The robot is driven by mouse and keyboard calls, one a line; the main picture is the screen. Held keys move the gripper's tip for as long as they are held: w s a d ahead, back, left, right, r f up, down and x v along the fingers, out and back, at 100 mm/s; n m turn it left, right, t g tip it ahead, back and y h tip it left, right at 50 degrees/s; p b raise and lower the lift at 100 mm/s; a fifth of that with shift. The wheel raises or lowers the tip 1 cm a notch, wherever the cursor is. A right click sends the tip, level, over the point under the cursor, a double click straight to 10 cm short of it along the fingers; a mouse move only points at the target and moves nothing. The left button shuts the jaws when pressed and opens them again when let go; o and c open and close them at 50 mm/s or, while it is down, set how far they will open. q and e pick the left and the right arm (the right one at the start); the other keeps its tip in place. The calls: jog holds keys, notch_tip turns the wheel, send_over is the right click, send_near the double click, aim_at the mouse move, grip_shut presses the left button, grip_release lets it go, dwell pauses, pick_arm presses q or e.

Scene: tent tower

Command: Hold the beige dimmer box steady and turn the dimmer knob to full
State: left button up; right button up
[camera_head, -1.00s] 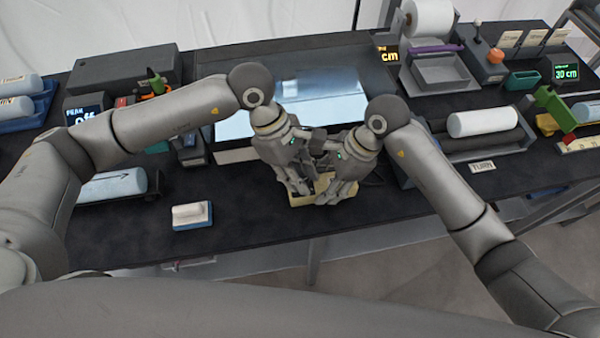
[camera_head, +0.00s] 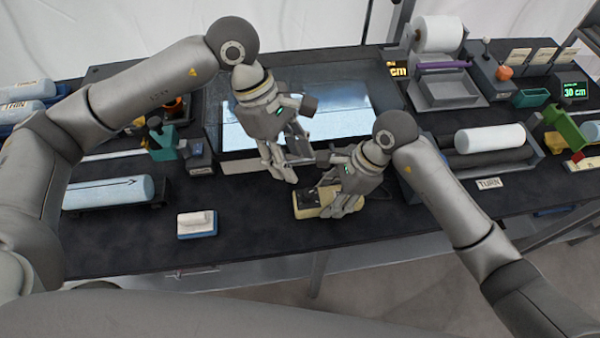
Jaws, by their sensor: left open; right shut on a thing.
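The beige dimmer box (camera_head: 302,212) lies near the front edge of the black table, at the centre of the picture. Its top carries a dark part (camera_head: 309,198); the knob's setting cannot be made out. My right gripper (camera_head: 338,207) is shut on the right part of the box and hides that part. My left gripper (camera_head: 288,168) is open and empty, raised above and behind the box, clear of it, in front of the lit panel.
The bright panel (camera_head: 250,133) lies behind the box. A white and blue block (camera_head: 197,225) sits to the left. A white roll (camera_head: 489,138) rests on dark rollers at the right, with a "TURN" label (camera_head: 489,184) in front. The table front between block and box is clear.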

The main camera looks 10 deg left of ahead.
aim_at(308, 192)
pick_arm(q)
jog(key=shift+v, duration=1.4)
jog(key=shift+s, duration=0.1)
jog(key=d+f+n+t, duration=0.1)
jog(key=f+n, duration=0.2)
jog(key=s+d+f+n+t, duration=0.1)
jog(key=d+f+n, duration=0.1)
jog(key=f+n, duration=0.1)
jog(key=s+d+f+n+t, duration=0.1)
jog(key=f+n, duration=0.2)
jog(key=f, duration=0.2)
jog(key=shift+d+f, duration=0.1)
jog(key=shift+d, duration=0.1)
jog(key=shift+c, duration=0.2)
grip_shut()
